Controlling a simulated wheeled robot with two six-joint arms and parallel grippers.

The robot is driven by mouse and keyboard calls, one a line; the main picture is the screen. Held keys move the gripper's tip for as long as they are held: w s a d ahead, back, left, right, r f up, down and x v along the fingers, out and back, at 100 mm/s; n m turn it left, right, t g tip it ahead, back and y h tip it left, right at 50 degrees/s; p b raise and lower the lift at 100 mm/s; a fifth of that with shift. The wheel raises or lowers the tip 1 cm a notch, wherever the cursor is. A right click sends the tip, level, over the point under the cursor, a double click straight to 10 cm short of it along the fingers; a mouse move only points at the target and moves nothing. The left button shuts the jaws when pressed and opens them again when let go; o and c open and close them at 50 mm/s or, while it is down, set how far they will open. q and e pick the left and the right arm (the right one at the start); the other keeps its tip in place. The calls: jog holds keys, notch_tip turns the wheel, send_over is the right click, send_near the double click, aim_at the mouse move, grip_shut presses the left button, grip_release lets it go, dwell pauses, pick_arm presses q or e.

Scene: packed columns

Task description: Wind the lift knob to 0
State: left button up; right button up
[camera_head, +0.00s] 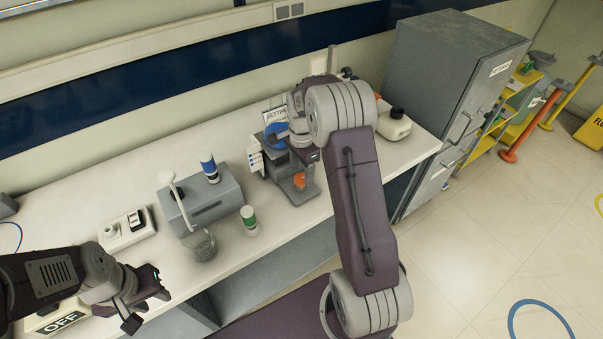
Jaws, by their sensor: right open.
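A grey bench device (292,188) stands on the white bench, with a white marked plate (255,158) on its left side and an orange part low at its front. A blue round part (275,131) at its top may be the lift knob; I cannot read its setting. My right gripper (301,146) is at the top of this device, close beside the blue part, open. My own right arm hides part of it, and I cannot tell whether they touch. My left gripper (146,304) is open and empty at the bench's front left edge, far from the device.
A grey box (208,201) with a blue-capped vial, a glass beaker (203,246) and a green-banded bottle (249,222) stand left of the device. A white switch box (128,230) is further left. A cream bottle (394,124) and grey cabinet (445,70) are right.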

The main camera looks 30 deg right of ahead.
jog(key=shift+d+f, duration=0.1)
jog(key=shift+f, duration=0.9)
jog(key=shift+a, duration=0.3)
jog(key=shift+d+f, duration=0.1)
jog(key=shift+d, duration=0.05)
grip_shut()
